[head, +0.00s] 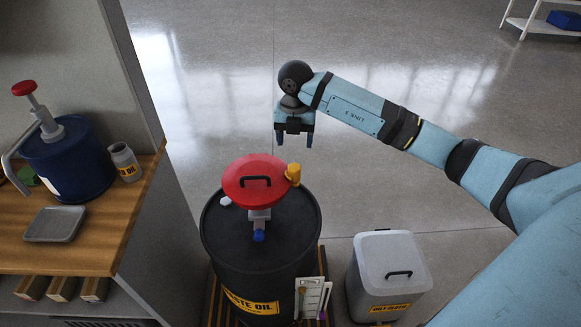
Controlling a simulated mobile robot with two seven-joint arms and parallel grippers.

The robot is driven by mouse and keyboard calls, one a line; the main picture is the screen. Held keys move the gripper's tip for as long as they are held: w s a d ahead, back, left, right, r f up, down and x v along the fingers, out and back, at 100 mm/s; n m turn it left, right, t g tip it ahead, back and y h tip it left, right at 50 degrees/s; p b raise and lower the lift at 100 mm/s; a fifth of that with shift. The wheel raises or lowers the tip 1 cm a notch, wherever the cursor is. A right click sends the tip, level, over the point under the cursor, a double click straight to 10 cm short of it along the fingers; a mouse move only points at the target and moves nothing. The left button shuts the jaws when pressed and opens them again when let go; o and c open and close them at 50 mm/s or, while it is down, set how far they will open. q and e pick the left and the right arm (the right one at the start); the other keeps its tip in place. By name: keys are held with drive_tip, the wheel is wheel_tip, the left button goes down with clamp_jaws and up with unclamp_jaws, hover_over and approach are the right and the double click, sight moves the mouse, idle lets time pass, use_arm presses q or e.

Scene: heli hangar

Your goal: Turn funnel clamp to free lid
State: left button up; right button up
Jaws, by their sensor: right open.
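A black waste oil drum (262,259) stands at the middle bottom. A red round funnel lid (241,182) with a black handle sits over its top. A yellow-orange clamp (293,174) is at the right edge of the lid. A grey fitting with a blue end (259,234) shows at the lid's front, on the drum top. My right gripper (294,140) points down in the air behind and above the clamp, apart from it. Its two blue fingers are open and nothing is between them. My left gripper is not in view.
A grey lidded bin (388,278) stands right of the drum. A clipboard (312,298) is at the drum's lower right. A wooden bench (103,238) at left holds a blue pump drum (75,165), a jar (124,161) and a tray (55,224).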

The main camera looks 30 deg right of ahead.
sight(294, 167)
wheel_tip(294, 167, down, 10)
drive_tip(key=shift+f, duration=0.2)
drive_tip(key=c, duration=0.9)
